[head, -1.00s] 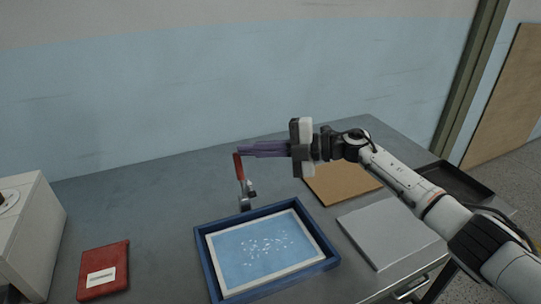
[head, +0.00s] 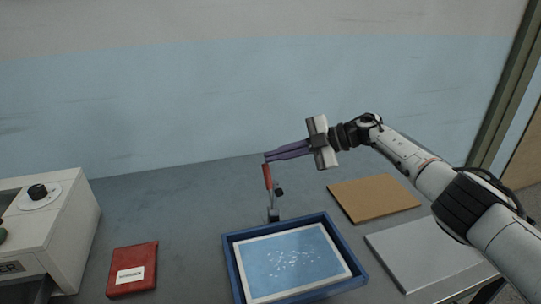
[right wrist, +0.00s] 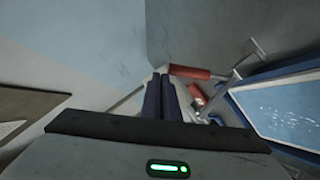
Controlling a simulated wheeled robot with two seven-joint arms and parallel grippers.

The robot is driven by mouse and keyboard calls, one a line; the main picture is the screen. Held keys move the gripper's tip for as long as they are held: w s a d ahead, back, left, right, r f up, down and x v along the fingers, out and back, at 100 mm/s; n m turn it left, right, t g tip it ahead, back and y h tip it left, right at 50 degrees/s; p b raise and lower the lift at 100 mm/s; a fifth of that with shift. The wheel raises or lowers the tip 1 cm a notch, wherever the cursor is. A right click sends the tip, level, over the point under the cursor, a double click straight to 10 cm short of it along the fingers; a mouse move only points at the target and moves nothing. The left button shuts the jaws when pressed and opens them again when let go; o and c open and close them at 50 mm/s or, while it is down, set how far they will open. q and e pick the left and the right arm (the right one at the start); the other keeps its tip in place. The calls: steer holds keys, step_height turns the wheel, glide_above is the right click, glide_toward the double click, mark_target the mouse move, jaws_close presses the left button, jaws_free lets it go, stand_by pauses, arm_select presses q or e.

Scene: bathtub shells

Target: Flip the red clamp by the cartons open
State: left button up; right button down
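The clamp has a red handle (head: 267,176) that stands nearly upright over a dark metal base (head: 274,214) behind the blue-rimmed tray. In the right wrist view the red handle (right wrist: 190,72) lies just past the fingertips, to their right. My right gripper (head: 265,157) has purple fingers and is at the top end of the handle. Its fingers (right wrist: 160,77) lie side by side, with nothing visible held between them. Whether the tips touch the handle I cannot tell. My left gripper is out of view. No cartons are clearly visible.
A blue-rimmed tray (head: 232,262) with a light blue panel and white bits sits in front of the clamp. A red flat box (head: 133,270) and a white machine (head: 60,225) are at left. A brown board (head: 375,198) and a grey panel (head: 425,255) lie right. The back left tabletop is clear.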

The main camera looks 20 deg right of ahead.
steer(key=shift+w+d+f, duration=0.1)
steer(key=shift+d+f, duration=0.05)
steer(key=shift+f, duration=0.1)
steer(key=r+p+v, duration=0.1)
steer(key=p+v, duration=0.2)
steer(key=v, duration=0.7)
steer(key=shift+w, duration=0.35)
